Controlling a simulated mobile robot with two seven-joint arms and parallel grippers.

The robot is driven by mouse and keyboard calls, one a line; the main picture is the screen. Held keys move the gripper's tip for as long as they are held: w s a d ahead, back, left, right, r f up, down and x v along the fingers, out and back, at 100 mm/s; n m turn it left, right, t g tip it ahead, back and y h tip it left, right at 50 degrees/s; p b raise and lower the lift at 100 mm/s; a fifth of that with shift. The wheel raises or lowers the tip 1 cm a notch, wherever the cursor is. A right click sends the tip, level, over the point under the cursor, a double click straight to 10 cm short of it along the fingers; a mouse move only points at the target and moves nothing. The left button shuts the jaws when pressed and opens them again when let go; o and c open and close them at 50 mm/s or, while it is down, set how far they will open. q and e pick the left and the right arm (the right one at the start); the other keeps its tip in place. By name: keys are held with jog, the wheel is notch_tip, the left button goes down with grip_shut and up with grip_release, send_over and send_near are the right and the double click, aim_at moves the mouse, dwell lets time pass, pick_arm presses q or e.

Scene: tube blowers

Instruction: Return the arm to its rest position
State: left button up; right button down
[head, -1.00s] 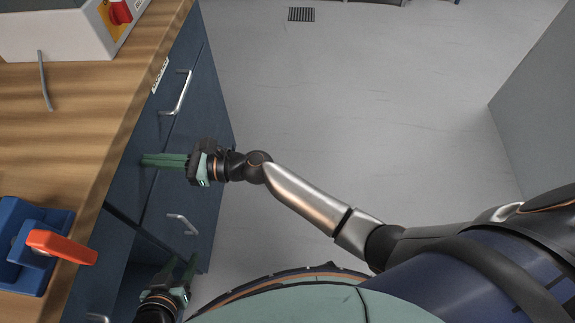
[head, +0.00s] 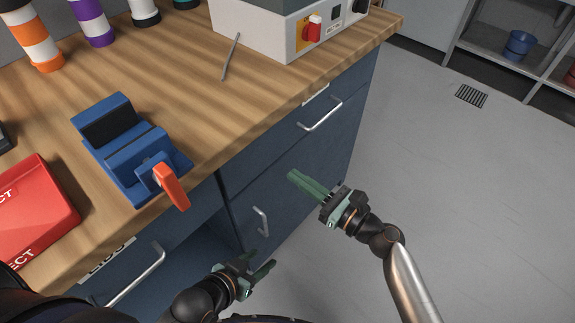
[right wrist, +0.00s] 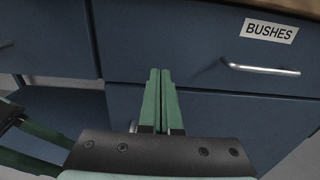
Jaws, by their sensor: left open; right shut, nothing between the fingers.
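My right gripper (head: 296,178) is shut and empty, with its green fingers together. It is held in front of the blue cabinet drawers, below the benchtop edge. In the right wrist view its closed fingers (right wrist: 160,78) point at the drawer fronts. My left gripper (head: 260,262) is open and empty, low in front of the cabinet at the bottom of the head view. In the right wrist view, green fingers (right wrist: 30,145) show at the left edge.
The wooden bench (head: 205,105) bears a blue vise (head: 125,150) with an orange handle, a red box (head: 35,205), a grey machine (head: 285,30) and striped cylinders. A drawer labelled BUSHES (right wrist: 270,30) faces the right gripper. Open grey floor (head: 440,160) lies to the right.

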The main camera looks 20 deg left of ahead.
pick_arm(q)
jog(key=shift+w+a, duration=0.2)
jog(key=shift+w, duration=0.05)
pick_arm(e)
jog(key=shift+v, duration=2.9)
jog(key=s+d+f+n+t+h, duration=0.1)
jog(key=s+d+f+n+h, duration=0.6)
jog(key=n, duration=0.5)
jog(key=s+d+f+n+h, duration=0.5)
jog(key=d+f+n, duration=0.3)
jog(key=n, duration=0.4)
pick_arm(q)
notch_tip(320, 180, up, 13)
jog(key=s+a+p, duration=0.1)
jog(key=a+p, duration=0.2)
jog(key=p, duration=1.4)
jog(key=shift+s+n+y, duration=0.3)
jog(key=shift+s+y, duration=0.05)
jog(key=shift+y, duration=0.05)
pick_arm(e)
jog(key=d+r+h, duration=0.1)
jog(key=d+r, duration=0.1)
jog(key=r, duration=0.5)
jog(key=s+d+r+n, duration=0.1)
jog(key=d+r, duration=0.1)
jog(key=r, duration=0.5)
jog(key=shift+s+d+t+h, duration=0.3)
jog(key=shift+d+h, duration=0.05)
jog(key=shift+h, duration=0.05)
